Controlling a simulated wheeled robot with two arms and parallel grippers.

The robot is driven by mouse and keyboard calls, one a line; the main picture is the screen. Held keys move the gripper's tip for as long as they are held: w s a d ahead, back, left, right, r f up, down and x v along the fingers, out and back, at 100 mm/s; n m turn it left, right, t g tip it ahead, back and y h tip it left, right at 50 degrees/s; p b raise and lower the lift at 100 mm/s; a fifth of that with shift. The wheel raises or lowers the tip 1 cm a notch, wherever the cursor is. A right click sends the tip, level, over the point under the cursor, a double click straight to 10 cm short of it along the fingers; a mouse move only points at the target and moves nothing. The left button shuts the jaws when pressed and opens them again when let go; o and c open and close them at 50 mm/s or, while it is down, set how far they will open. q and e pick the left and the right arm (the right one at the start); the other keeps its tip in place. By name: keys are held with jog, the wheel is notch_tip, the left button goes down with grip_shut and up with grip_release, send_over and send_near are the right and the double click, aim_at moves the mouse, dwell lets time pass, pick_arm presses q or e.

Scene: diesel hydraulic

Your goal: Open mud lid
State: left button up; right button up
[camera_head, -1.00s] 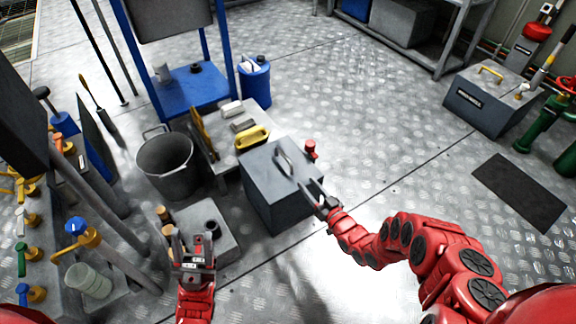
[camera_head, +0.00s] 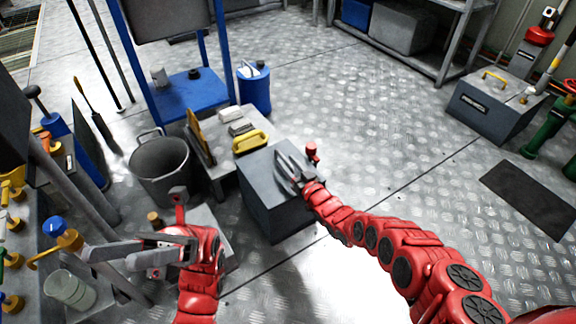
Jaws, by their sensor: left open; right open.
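A dark grey box (camera_head: 272,210) with a flat grey lid (camera_head: 258,172) stands on the floor near the middle and looks shut. I take this lid to be the mud lid; no label on it is readable. My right gripper (camera_head: 287,172) is over the lid, its open fingers around or just above the lid's handle. The fingers hide most of the handle, and contact cannot be told. My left gripper (camera_head: 120,252) is open and empty at the lower left, its fingers pointing left, apart from the box.
A red knob (camera_head: 312,152) is close behind my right gripper. Valves (camera_head: 62,235) line the left edge.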

jog(key=shift+w, duration=0.1)
jog(key=shift+a, duration=0.1)
jog(key=shift+c, duration=0.2)
grip_shut()
dwell(1.3)
